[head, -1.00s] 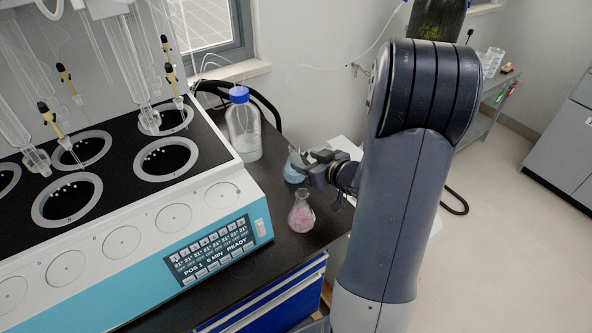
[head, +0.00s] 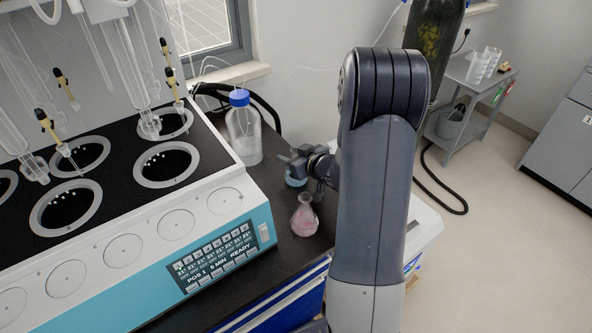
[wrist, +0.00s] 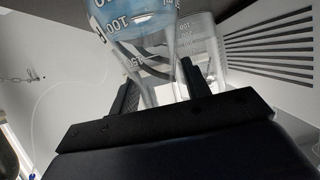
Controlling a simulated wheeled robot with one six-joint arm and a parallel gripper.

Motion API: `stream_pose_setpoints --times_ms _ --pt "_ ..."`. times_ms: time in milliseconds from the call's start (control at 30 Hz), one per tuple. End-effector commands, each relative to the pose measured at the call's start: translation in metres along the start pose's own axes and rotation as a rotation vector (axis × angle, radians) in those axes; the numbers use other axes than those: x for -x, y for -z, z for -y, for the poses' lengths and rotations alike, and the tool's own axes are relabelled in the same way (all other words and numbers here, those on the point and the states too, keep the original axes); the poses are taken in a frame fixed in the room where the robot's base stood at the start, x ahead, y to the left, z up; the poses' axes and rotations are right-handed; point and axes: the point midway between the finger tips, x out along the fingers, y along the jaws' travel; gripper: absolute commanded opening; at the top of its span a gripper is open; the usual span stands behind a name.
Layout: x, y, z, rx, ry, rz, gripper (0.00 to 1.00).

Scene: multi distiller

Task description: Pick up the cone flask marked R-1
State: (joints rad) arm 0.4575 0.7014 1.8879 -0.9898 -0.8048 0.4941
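A cone flask with blue liquid (head: 296,181) stands on the dark bench, partly hidden by my gripper (head: 291,162). A cone flask with pink liquid (head: 304,218) stands nearer, below it in the head view. No R-1 mark is readable on either. In the wrist view the blue flask (wrist: 140,22) appears upside down, with white scale marks. Its clear neck lies between the two dark fingers of my gripper (wrist: 159,78). The fingers stand apart, with a small gap seeming to show beside the neck; contact is unclear.
A large clear bottle with a blue cap (head: 243,130) stands at the back left of the flasks. The distiller (head: 205,262), with round wells and a display, fills the left. A clear graduated vessel (wrist: 200,40) shows behind the neck in the wrist view. A grey trolley (head: 462,118) stands at right.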

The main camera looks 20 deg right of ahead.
Motion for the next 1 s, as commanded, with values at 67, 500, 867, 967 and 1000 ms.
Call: stream_pose_setpoints --times_ms 67,500,867,967,1000 --pt "0.0002 0.0 0.0 0.0 0.0 0.0 0.38" --pt "0.0004 -0.0001 0.0 0.0 0.0 0.0 0.02" --pt "0.001 0.0021 -0.0001 0.0 0.0 -0.001 0.01" --pt "0.0022 0.0053 0.0 0.0 0.001 -0.002 0.01" --pt "0.003 0.0072 0.0 0.001 0.001 -0.002 0.01"
